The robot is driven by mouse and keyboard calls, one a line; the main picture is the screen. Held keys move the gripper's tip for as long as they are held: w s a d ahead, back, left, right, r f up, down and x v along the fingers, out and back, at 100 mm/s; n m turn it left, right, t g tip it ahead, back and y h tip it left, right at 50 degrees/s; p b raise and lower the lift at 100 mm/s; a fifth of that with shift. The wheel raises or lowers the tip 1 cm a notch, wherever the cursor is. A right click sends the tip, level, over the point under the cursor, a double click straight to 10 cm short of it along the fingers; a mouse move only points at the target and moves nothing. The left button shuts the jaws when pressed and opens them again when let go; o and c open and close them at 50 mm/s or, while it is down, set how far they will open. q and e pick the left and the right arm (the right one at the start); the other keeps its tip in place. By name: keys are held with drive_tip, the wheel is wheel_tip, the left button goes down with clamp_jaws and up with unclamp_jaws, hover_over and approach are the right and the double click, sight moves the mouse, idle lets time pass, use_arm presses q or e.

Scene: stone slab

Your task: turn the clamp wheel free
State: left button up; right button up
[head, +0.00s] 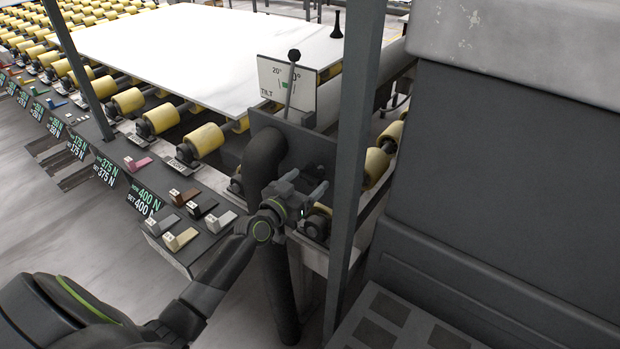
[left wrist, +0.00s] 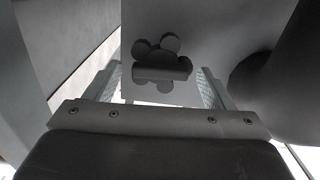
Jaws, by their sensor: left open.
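The clamp wheel (left wrist: 162,60) is a dark lobed knob with several rounded lobes and a thick bar across its front. It sits on a grey plate in the left wrist view. My left gripper (head: 309,181) is open in front of the dark housing below the tilt lever. In the left wrist view its two ribbed fingers stand apart, one on each side of the wheel, with clear gaps and no visible contact. In the head view the wheel is hard to make out among dark parts by the gripper. My right gripper is not in view.
A thick dark pipe (head: 265,165) runs down beside my left gripper. A grey upright post (head: 356,150) stands just right of it. A tilt lever (head: 291,80) with a scale plate is above. A pale slab (head: 200,50) lies on yellow rollers. Small coloured blocks (head: 180,238) line the left rail.

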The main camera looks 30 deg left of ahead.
use_arm(q)
drive_tip(key=shift+w+d, duration=0.15)
drive_tip(key=shift+w, duration=0.9)
drive_tip(key=c, duration=1)
drive_tip(key=shift+n+b, duration=0.3)
drive_tip(key=shift+n, duration=0.6)
drive_tip(key=o, duration=1)
drive_tip(key=shift+s, duration=0.1)
